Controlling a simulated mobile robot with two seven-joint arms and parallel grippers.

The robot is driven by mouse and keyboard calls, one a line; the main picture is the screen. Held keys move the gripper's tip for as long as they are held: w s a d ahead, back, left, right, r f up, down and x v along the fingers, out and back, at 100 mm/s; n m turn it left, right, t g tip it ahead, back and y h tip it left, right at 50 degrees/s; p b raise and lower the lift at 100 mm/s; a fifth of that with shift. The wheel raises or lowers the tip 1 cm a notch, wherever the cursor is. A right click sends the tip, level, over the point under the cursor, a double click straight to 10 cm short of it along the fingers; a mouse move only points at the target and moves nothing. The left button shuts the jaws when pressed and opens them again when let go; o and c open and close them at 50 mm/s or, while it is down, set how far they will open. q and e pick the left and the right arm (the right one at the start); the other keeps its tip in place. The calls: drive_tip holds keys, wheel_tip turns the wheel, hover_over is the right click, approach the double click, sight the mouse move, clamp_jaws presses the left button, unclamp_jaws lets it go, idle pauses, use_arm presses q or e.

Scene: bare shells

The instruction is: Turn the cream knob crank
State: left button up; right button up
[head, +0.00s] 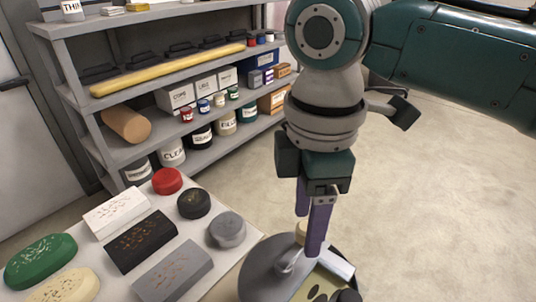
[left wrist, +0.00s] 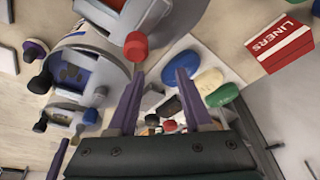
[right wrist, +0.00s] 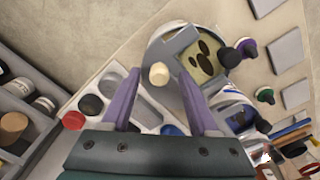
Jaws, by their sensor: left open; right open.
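The cream knob (right wrist: 159,74) is a short round grip on a grey crank arm. The arm crosses a grey round housing (head: 262,268) with a pale yellow-green face (right wrist: 203,57) marked with dark ovals. In the head view a bit of the cream knob (head: 301,231) shows beside the purple fingers. My right gripper (head: 312,236) points down over the housing, open. In the right wrist view its fingertips (right wrist: 158,82) stand on either side of the knob; I cannot tell if they touch it. My left gripper (left wrist: 160,78) is open and empty, seen only in its wrist view.
A pale tray (head: 228,265) with grey, black, red and white pieces lies left of the housing. Grey shelves (head: 160,100) with cans and boxes stand behind. A red-knobbed crank (left wrist: 136,46) and a red LINERS box (left wrist: 281,44) show in the left wrist view.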

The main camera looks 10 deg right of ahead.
drive_tip(key=shift+f, duration=0.35)
clamp_jaws()
idle(0.3)
